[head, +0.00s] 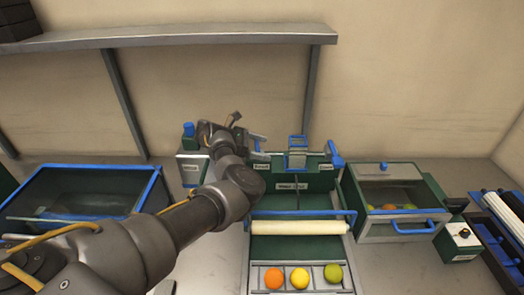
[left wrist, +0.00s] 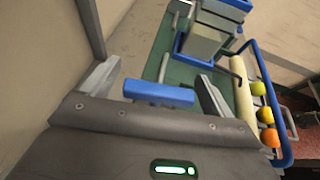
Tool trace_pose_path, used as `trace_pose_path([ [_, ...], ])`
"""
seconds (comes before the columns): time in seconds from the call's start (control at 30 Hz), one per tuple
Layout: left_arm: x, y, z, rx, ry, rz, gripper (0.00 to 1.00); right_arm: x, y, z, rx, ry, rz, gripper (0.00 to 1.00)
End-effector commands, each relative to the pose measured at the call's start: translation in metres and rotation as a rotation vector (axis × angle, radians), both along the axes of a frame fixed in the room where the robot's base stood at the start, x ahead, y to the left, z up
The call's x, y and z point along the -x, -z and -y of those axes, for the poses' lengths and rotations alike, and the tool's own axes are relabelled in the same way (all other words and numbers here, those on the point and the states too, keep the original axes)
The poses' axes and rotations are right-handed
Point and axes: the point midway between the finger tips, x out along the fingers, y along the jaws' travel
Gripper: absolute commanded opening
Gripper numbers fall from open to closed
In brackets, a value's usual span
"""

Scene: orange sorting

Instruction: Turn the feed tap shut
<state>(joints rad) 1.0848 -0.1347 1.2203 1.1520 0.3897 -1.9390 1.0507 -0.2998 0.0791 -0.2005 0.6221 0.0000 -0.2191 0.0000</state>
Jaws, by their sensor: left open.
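In the left wrist view a blue bar handle (left wrist: 158,92), which looks like the feed tap's handle, lies between the two fingers of my left gripper. Gaps show on both sides of it. My left gripper (head: 248,129) is open, at the back left of the green sorting unit (head: 300,180) in the head view. My arm and gripper hide most of the tap there. I cannot tell how far the tap is turned. My right gripper is in neither view.
An orange (head: 273,278), a yellow fruit (head: 299,277) and a green fruit (head: 333,273) lie in the front tray. A white roller (head: 298,227) crosses behind them. A blue-rimmed bin (head: 75,168) stands left, a fruit box (head: 386,170) right. A shelf (head: 180,38) hangs above.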

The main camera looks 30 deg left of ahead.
Motion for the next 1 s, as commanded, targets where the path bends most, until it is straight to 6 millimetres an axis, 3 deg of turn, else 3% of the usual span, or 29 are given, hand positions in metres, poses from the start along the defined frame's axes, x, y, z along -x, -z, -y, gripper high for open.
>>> trace_pose_path([
  [0.1, -0.002, 0.002, 0.004, 0.000, 0.001, 0.000, 0.87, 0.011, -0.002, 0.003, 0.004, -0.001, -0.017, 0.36],
  [0.37, -0.003, 0.003, 0.005, 0.000, 0.000, 0.000, 0.87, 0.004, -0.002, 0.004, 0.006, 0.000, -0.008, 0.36],
  [0.73, -0.003, 0.003, 0.005, -0.001, -0.001, 0.001, 0.43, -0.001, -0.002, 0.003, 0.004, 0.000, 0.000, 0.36],
  [1.0, -0.002, 0.003, 0.004, -0.003, 0.107, 0.001, 0.43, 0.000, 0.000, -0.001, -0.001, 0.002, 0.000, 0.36],
])
